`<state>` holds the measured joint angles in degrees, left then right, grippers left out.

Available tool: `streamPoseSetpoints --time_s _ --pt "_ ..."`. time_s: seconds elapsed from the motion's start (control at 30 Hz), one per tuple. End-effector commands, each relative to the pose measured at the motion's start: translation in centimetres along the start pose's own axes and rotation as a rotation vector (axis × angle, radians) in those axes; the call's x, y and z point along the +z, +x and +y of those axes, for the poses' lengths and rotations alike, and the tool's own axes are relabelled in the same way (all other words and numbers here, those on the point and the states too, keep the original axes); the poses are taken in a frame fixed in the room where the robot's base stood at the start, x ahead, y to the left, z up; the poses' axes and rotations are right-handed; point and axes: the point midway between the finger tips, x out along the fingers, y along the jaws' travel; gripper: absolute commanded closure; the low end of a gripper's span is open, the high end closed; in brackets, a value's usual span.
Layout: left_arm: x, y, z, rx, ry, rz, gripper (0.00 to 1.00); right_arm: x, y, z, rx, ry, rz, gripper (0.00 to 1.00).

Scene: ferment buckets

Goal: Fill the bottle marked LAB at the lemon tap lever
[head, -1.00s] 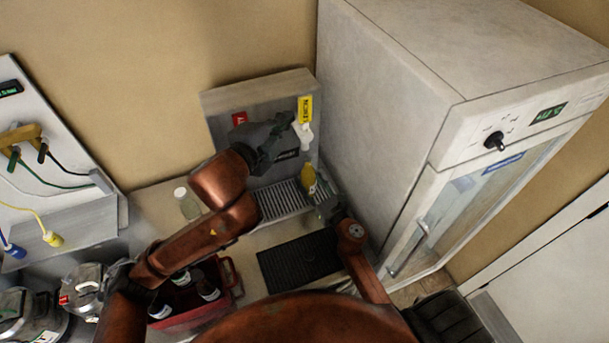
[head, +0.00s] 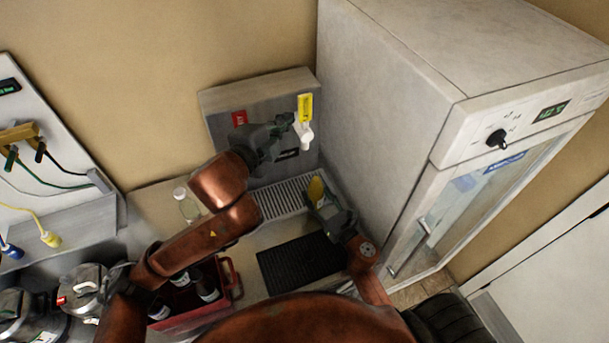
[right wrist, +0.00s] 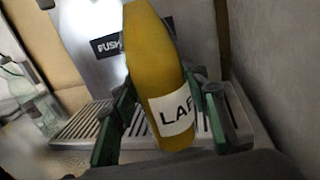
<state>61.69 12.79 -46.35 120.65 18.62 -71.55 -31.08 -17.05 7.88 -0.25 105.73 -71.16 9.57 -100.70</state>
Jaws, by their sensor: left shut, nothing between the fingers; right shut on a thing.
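The bottle marked LAB (right wrist: 168,80) looks full of yellow liquid. Its white label faces the right wrist camera, with the last letter partly hidden. My right gripper (head: 323,203) is shut around the bottle, which also shows in the head view (head: 316,189). The bottle is at the right end of the drip grate (head: 285,199), slightly nearer to me than the spout. I cannot tell whether it touches the grate. The yellow lemon tap lever (head: 305,106) stands above a white spout (head: 304,133). My left gripper (head: 286,124) is shut and empty, just left of the tap.
A red tap label (head: 239,118) is on the left of the dispenser panel. A clear bottle (head: 187,206) stands left of the grate. A black mat (head: 300,263) lies in front. A red crate (head: 231,283) holds dark bottles. A tall cabinet (head: 400,130) closes off the right side.

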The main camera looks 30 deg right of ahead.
Motion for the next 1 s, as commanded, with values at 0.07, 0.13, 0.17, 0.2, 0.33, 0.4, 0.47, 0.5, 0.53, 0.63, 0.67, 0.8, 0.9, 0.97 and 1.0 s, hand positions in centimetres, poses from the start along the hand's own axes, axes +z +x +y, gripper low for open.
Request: streamPoseSetpoints --time_s 0.07,0.13,0.17,0.2,0.33,0.4,0.47,0.5,0.53,0.63,0.67,0.8,0.9,0.97,1.0 --pt "0.1 0.1 0.2 0.000 0.000 0.000 1.00 0.0 -0.6 0.1 0.001 0.000 -0.002 0.90" --pt "0.1 0.1 0.4 0.001 -0.001 0.000 1.00 0.0 -1.1 0.2 0.000 0.000 -0.002 0.90" --pt "0.1 0.1 0.4 0.001 -0.001 0.000 1.00 0.0 -1.3 0.3 0.000 0.000 -0.002 0.90" --pt "0.2 0.2 0.5 0.001 -0.001 0.000 1.00 0.0 -1.6 0.3 0.000 0.000 -0.002 0.90" --pt "0.2 0.2 0.7 0.001 -0.001 0.000 1.00 0.1 -2.5 0.5 0.000 -0.001 -0.002 0.90" --pt "0.3 0.3 0.9 0.001 -0.002 0.000 1.00 0.0 -3.0 0.6 0.000 -0.001 -0.002 0.90" --pt "0.4 0.3 1.1 0.002 -0.002 0.000 1.00 0.0 -3.4 0.6 0.000 -0.001 -0.002 0.90" --pt "0.4 0.4 1.1 0.002 -0.002 0.000 1.00 0.0 -3.7 0.7 0.000 -0.001 -0.002 0.90" --pt "0.4 0.4 1.2 0.002 -0.002 0.000 1.00 0.0 -3.9 0.7 0.000 -0.001 -0.002 0.90" --pt "0.5 0.5 1.4 0.002 -0.003 0.000 1.00 0.0 -4.6 0.8 0.000 -0.001 -0.002 0.90" --pt "0.5 0.5 1.5 0.003 -0.003 0.000 1.00 0.0 -4.8 0.9 0.000 -0.001 -0.002 0.90" --pt "0.6 0.6 1.7 0.003 -0.003 0.000 1.00 0.1 -5.4 1.0 0.001 -0.001 -0.002 0.90" --pt "0.6 0.6 1.7 0.003 -0.003 0.000 1.00 0.1 -5.6 1.0 0.001 -0.001 -0.003 0.90" --pt "0.6 0.6 1.7 0.003 -0.003 0.000 1.00 0.2 -5.6 1.0 0.001 -0.001 -0.003 0.90" --pt "0.6 0.6 1.7 0.003 -0.003 0.000 1.00 0.2 -5.6 1.0 0.001 -0.001 -0.003 0.90"
